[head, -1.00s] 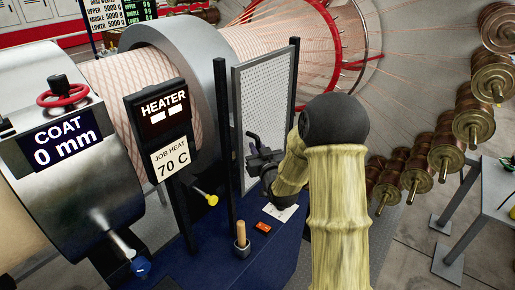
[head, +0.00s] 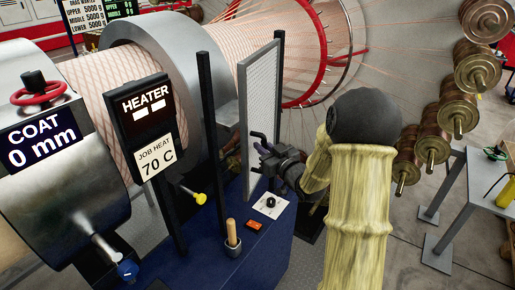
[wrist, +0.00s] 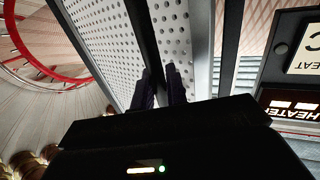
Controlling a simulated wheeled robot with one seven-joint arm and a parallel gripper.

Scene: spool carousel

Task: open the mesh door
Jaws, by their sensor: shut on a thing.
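In the wrist view the perforated panel (wrist: 115,50) fills the upper middle, and my two dark fingertips (wrist: 160,85) close at a dark upright bar of the door. The exact grip spot is hidden by the fingers.
A heater panel (head: 145,125) stands left of the door. Brass spools (head: 458,112) and a grey table (head: 490,178) are at right.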

